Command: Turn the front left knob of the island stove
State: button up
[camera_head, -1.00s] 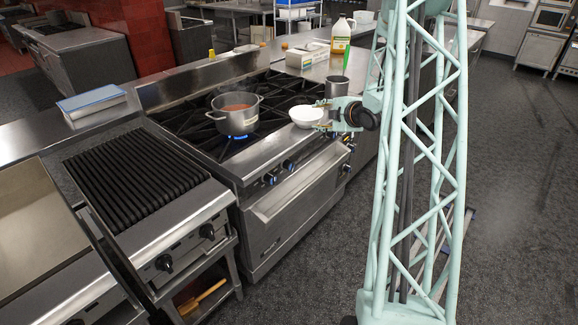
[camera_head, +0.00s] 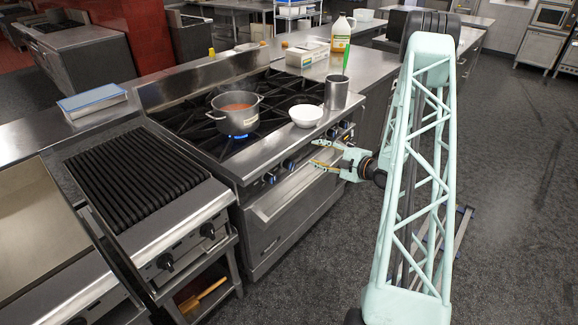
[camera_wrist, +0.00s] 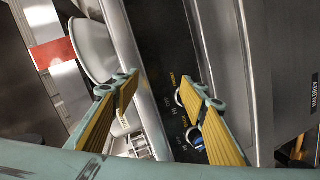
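The island stove (camera_head: 262,150) stands in the middle of the head view, with a row of knobs along its front panel. The left-hand knobs (camera_head: 270,179) show blue parts and stand left of my gripper (camera_head: 314,152). My gripper is open and empty, its fingers spread in front of the panel, below and right of the white bowl (camera_head: 306,115). In the wrist view, my gripper (camera_wrist: 165,84) shows two yellow-padded fingers wide apart. A knob with a blue part (camera_wrist: 197,139) and another knob (camera_wrist: 181,97) show near the right finger, which partly covers them.
A steel pot (camera_head: 234,118) sits over a blue flame on the stove. The oven handle (camera_head: 290,195) juts out below the knobs. The floor (camera_head: 515,190) to the right is clear.

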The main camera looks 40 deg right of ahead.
jog(key=t+y, duration=0.2)
send_near(292, 167)
jog(key=s+d, duration=0.1)
jog(key=shift+s+a+f+m, duration=0.15)
jog(key=shift+s+a+m, duration=0.1)
jog(key=shift+s+m, duration=0.25)
jog(key=shift+w, duration=0.3)
jog(key=shift+w+a+b, duration=0.1)
jog(key=shift+w+a, duration=0.25)
jog(key=shift+w, duration=1.85)
jog(key=shift+w+a+b, duration=0.1)
jog(key=shift+w+a, duration=0.3)
jog(key=shift+w, duration=1.8)
jog(key=shift+w+a+b, duration=0.1)
jog(key=shift+w+a, duration=0.25)
jog(key=shift+w, duration=1.85)
jog(key=c, duration=0.9)
